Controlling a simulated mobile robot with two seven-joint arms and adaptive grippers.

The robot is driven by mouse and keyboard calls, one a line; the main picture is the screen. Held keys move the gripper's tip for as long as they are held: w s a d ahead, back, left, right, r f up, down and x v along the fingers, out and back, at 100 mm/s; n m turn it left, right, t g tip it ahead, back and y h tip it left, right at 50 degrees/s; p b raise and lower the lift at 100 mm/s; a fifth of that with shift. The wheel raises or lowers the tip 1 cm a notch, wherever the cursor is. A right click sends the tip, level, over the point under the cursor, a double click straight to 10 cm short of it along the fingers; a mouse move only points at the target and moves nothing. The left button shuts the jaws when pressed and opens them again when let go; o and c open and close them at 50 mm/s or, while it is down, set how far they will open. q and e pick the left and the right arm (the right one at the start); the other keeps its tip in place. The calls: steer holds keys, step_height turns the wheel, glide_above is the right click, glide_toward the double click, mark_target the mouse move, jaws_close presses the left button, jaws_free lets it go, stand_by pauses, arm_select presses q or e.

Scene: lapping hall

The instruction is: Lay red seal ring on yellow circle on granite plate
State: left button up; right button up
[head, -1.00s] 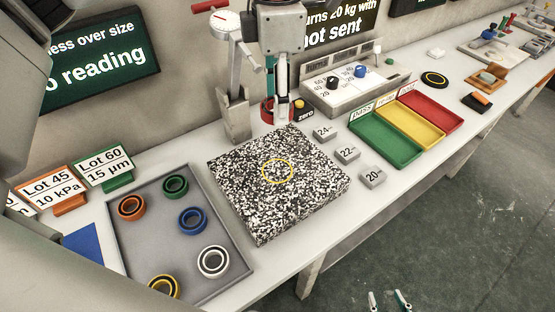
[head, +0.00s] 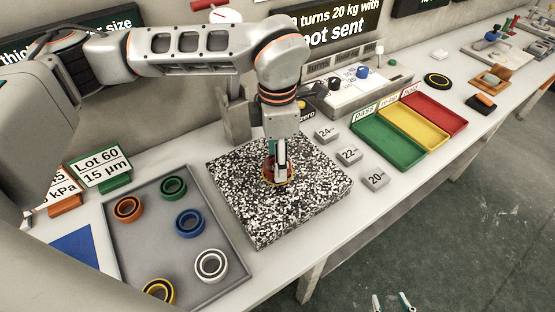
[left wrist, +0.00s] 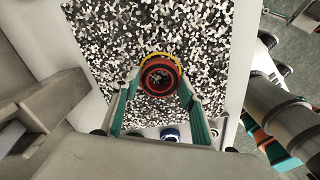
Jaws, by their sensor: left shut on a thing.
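The red seal ring (left wrist: 160,89) is between the fingertips of my left gripper (left wrist: 160,79), which is shut on it. In the left wrist view the ring lies over the yellow circle (left wrist: 158,56), whose yellow line shows along the ring's far edge. The speckled granite plate (head: 232,205) is beneath. In the head view the left gripper (head: 277,170) points down over the plate's middle and hides most of ring and circle. I cannot tell whether the ring touches the plate. My right gripper (head: 391,302) is open and empty at the bottom edge, off the bench.
A grey tray (head: 230,278) left of the plate holds several coloured rings. Small grey blocks (head: 349,154) stand right of the plate, before green, yellow and red trays (head: 386,142). A grey stand (head: 236,118) is behind the plate.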

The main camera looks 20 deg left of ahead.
arm_select(q)
steer(key=shift+f, duration=0.35)
arm_select(e)
steer(key=shift+s, duration=0.15)
arm_select(q)
steer(key=shift+f, duration=0.1)
steer(key=o, duration=1.1)
arm_select(e)
steer(key=shift+s+f, duration=0.15)
steer(key=shift+s, duration=0.05)
